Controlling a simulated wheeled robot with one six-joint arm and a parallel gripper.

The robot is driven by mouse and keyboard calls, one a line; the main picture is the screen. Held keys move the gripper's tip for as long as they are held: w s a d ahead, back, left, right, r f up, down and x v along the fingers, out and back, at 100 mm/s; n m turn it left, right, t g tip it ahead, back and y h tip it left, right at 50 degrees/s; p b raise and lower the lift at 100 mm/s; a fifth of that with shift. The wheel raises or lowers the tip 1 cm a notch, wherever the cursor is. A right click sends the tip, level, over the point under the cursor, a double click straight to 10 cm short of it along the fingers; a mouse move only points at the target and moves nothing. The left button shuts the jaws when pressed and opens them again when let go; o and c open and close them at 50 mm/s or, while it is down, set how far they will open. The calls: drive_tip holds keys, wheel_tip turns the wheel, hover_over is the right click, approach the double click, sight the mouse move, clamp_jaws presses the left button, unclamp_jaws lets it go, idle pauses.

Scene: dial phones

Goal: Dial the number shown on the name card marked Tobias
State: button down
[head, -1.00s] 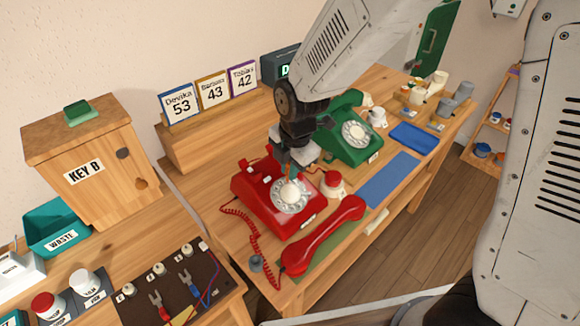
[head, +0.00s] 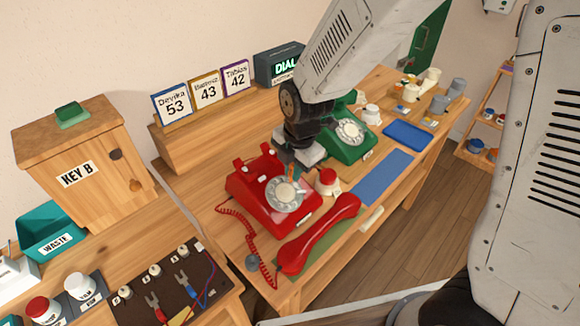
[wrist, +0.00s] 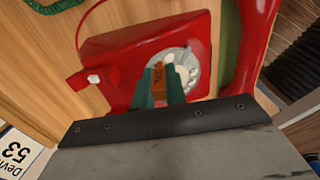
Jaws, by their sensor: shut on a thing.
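The Tobias card (head: 235,77), purple-framed, reads 42 and stands at the right end of the card row. The red dial phone (head: 262,180) sits on the bench with its pale rotary dial (head: 285,195) facing up. Its red handset (head: 318,235) lies off the cradle in front. My gripper (head: 291,172) is over the dial's back edge. In the wrist view, its green fingers (wrist: 160,76) are shut on a small orange-brown piece (wrist: 159,88) in front of the dial (wrist: 180,66). Whether its tip touches the dial is hidden.
Cards reading 53 (head: 172,104) and 43 (head: 206,91) stand beside it. A green dial phone (head: 345,140) is behind right, and a red-topped button (head: 327,180) is close right of the red phone. A blue mat (head: 381,177) is bare.

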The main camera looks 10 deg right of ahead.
drive_tip(key=shift+s+d+f, duration=0.1)
drive_tip(key=shift+d, duration=0.05)
drive_tip(key=shift+s+d+f, duration=0.25)
drive_tip(key=shift+s+d, duration=0.1)
drive_tip(key=shift+d, duration=0.05)
drive_tip(key=shift+s, duration=0.1)
idle(0.4)
drive_tip(key=shift+s+d+f, duration=0.2)
drive_tip(key=shift+s, duration=0.2)
drive_tip(key=shift+s+d+r, duration=0.1)
drive_tip(key=shift+s+r, duration=0.05)
drive_tip(key=shift+r, duration=0.3)
drive_tip(key=shift+s+d+r, duration=0.1)
drive_tip(key=shift+r, duration=0.3)
wheel_tip(320, 180, up, 6)
drive_tip(key=s+d, duration=0.1)
drive_tip(key=s, duration=0.1)
drive_tip(key=shift+s+d+r, duration=0.2)
drive_tip(key=shift+d, duration=0.1)
